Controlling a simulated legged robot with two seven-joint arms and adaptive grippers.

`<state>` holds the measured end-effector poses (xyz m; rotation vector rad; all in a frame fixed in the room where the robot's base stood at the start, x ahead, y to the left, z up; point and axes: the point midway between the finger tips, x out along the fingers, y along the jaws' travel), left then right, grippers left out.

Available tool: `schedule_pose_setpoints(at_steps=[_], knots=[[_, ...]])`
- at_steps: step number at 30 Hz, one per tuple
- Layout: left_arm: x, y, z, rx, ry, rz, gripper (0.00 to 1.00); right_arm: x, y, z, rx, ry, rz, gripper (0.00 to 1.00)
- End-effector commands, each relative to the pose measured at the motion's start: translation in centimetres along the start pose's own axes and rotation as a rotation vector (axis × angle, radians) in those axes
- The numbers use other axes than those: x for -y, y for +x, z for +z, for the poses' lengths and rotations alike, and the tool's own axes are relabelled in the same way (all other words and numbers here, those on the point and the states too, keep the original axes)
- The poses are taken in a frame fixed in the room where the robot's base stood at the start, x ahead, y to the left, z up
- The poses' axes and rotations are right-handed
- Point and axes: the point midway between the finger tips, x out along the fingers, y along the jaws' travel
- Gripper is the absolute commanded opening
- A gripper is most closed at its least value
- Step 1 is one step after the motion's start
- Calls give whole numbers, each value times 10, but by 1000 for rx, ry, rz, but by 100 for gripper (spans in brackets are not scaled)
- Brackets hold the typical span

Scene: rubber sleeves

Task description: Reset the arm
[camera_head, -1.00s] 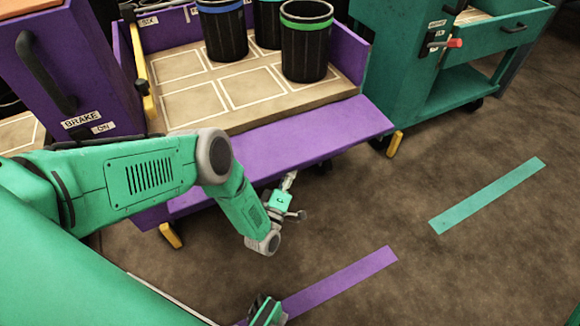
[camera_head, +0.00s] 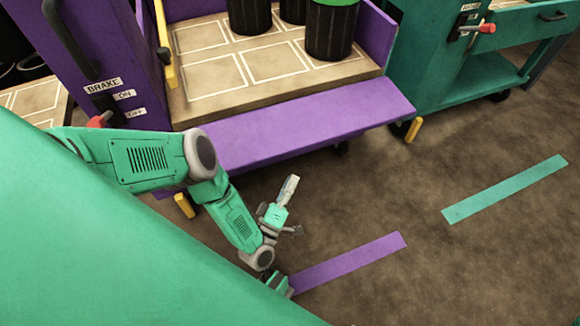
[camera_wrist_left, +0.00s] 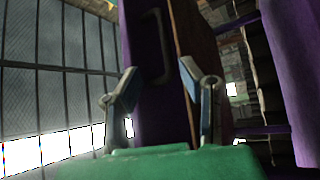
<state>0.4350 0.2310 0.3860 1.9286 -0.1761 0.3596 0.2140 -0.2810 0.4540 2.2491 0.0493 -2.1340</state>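My left arm is green and comes in from the left in the head view. My left gripper (camera_head: 289,188) is over the floor, just in front of the purple cart's front flap and apart from it. In the left wrist view its two fingers (camera_wrist_left: 160,80) stand well apart with nothing between them; a purple panel with a dark handle shows behind. I see no object held. My right gripper does not show in these views.
A purple cart (camera_head: 310,122) holds black bins (camera_head: 331,32) on a tan gridded deck. A teal cart (camera_head: 433,70) stands at the right. A purple strip (camera_head: 350,262) and a teal strip (camera_head: 505,188) mark the brown floor, which is clear at the right.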

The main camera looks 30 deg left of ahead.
Motion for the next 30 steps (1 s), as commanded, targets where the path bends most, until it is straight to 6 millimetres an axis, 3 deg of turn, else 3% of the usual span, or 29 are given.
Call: schedule_pose_setpoints(at_steps=[20,23,26,30], knots=[[-1,-6,2,5,1,-3,34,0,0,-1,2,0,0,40],[-5,2,18,58,2,-40,34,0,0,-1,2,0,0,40],[-16,12,55,205,25,-132,34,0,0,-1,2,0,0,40],[-36,-2,107,568,152,-309,34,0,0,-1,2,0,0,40]])
